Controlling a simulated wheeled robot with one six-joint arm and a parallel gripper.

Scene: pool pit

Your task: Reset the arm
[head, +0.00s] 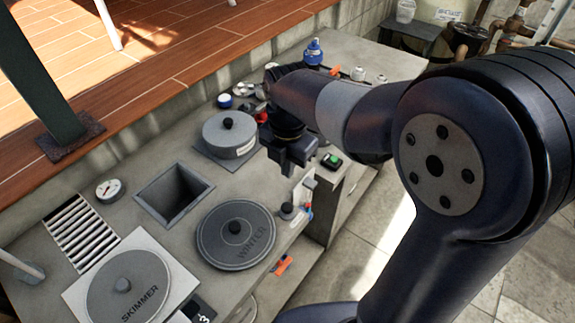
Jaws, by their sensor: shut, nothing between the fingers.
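My gripper (292,163) points down over the right part of the grey counter (125,211). It looks shut, and I see nothing held in it. It is right of the grey round pot with a black knob (229,136) and above and behind the dark lid marked WINTER (236,236). My arm comes in from the right and hides part of the counter's back right area. I cannot tell the exact height of the fingertips above the counter.
A square opening (174,194) lies left of the WINTER lid. The SKIMMER lid (128,289), a gauge (109,190) and a slatted grate (81,233) are at the left. A blue bottle (314,52) stands at the back. A green-topped item (331,161) is right of my gripper. Paved floor lies right.

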